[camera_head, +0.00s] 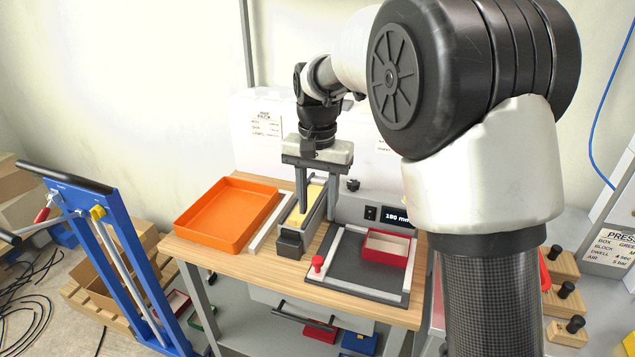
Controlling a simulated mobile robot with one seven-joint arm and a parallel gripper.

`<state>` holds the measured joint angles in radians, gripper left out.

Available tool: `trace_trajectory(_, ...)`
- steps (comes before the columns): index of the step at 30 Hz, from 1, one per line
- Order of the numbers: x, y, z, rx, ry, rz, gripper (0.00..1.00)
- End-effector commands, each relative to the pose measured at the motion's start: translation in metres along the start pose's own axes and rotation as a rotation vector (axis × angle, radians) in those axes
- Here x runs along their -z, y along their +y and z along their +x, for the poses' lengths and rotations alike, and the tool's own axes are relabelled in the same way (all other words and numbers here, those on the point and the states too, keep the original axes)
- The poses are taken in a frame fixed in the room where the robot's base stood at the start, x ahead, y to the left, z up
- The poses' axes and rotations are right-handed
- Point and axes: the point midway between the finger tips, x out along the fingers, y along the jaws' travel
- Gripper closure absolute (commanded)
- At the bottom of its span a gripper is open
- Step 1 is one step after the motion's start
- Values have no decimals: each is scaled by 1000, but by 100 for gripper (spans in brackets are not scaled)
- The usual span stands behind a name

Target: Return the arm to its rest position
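My arm reaches from the right foreground across the back of the wooden bench (184,250). My gripper (318,212) points down over a narrow dark trough (291,243) with a yellowish inside (314,194). Its two fingers stand apart, and I see nothing held between them. The fingertips overlap the trough in this view, so their exact height over it is hard to tell. The robot's elbow and upper link hide much of the right side.
An orange tray (213,243) lies left of the trough. A red box (387,247) sits on a grey plate fixture (345,283) with a red knob (318,263). A display unit (372,214) stands behind. A blue frame (118,265) stands at left, wooden blocks (567,333) at right.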

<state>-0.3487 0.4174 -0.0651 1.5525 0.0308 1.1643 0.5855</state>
Motion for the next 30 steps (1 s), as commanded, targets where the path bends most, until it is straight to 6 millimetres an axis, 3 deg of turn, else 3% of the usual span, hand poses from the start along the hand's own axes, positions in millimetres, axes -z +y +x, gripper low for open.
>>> trace_trajectory(5,-17,41,-58,47,64,-34,60)
trace_trajectory(9,-51,92,-109,89,152,-95,60)
trace_trajectory(15,-112,158,-150,111,298,-186,60)
trace_trajectory(22,-167,206,-155,88,435,-272,60)
trace_trajectory(30,-185,220,-147,69,482,-304,60)
